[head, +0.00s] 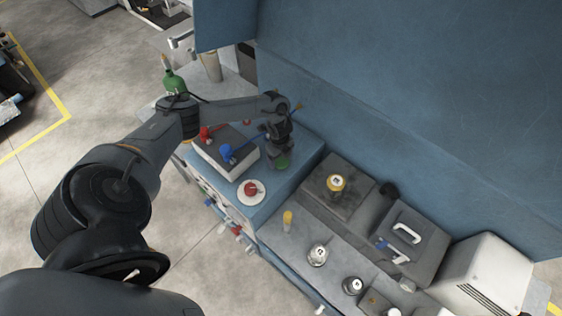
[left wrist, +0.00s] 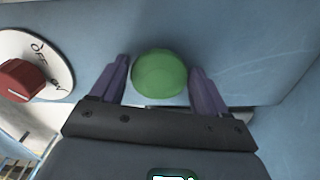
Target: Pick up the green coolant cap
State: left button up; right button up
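The green coolant cap (left wrist: 160,73) is round and sits on the blue surface, between the two purple fingers of my left gripper (left wrist: 160,88) in the left wrist view. The fingers are apart, with a gap visible on both sides of the cap. In the head view the cap (head: 281,162) shows just below my left gripper (head: 280,154), on the blue bench top. My right gripper is not seen in either view.
A red knob on a round white ON/OFF plate (head: 251,191) is left of the cap. A grey box with red and blue valve handles (head: 226,153) stands close by. A blue wall (head: 400,110) rises behind. Several metal caps and a yellow one stand on the grey counter.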

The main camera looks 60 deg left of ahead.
pick_arm(q)
jog(key=c, duration=0.7)
jog(key=shift+c, duration=0.3)
jog(key=shift+r, duration=0.1)
